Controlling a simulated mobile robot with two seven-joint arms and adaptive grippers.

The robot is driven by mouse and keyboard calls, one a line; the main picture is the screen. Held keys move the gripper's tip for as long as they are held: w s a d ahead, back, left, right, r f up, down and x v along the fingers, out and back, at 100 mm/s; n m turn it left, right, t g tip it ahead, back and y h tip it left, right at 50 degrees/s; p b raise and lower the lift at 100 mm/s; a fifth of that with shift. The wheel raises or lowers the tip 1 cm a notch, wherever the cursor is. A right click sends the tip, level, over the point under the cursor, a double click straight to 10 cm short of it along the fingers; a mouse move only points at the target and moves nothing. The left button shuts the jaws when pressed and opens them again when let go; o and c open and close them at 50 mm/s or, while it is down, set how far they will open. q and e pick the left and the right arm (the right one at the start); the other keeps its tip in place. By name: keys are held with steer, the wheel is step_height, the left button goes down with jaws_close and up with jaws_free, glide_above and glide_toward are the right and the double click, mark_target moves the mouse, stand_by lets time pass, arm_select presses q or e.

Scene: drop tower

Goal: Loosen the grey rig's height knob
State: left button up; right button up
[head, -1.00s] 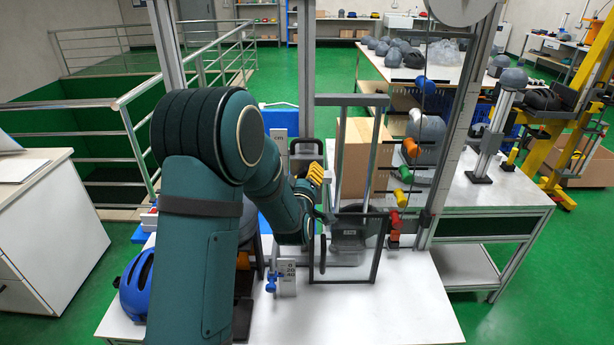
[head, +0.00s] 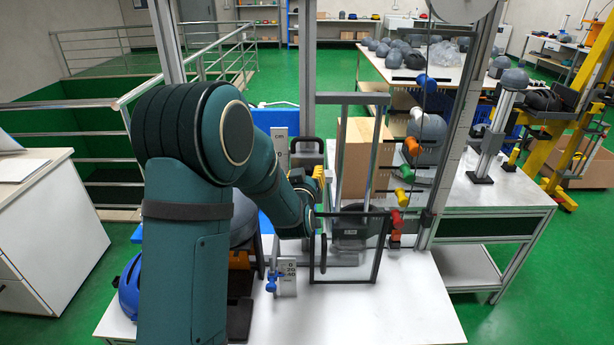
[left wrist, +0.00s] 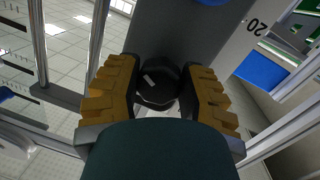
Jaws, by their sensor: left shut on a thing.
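The black height knob (left wrist: 158,85) sits between the yellow-padded fingers of my left gripper (left wrist: 157,98) in the left wrist view. The gripper is shut on it, with one finger on each side. Behind the knob is a dark grey plate of the rig (left wrist: 185,35), beside a pale scale (left wrist: 245,45) marked 20. In the head view my left gripper (head: 318,178) reaches in beside the grey rig's upright frame (head: 371,155), and my own arm hides the knob. My right gripper is in neither view.
A dark rectangular frame (head: 378,250) stands close to my left wrist. A cardboard box (head: 358,150) is behind the rig. Coloured knobs (head: 403,197) line the right-hand post. A blue helmet (head: 130,285) lies at the left. The white bench front (head: 370,315) is clear.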

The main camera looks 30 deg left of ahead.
arm_select(q)
steer(key=m, duration=0.2)
steer(key=shift+r+m+g+p, duration=0.2)
steer(key=shift+m+g+p, duration=0.1)
steer(key=shift+p, duration=0.05)
steer(key=m+p, duration=0.1)
steer(key=m, duration=0.1)
steer(key=shift+m+y, duration=0.3)
steer(key=m+p, duration=0.2)
steer(key=shift+m+g, duration=0.4)
steer(key=shift+a+m+y+p, duration=0.1)
steer(key=shift+m+y+p, duration=0.3)
steer(key=shift+m+p, duration=0.55)
steer(key=shift+m, duration=0.45)
steer(key=o, duration=1.2)
steer(key=shift+f, duration=0.15)
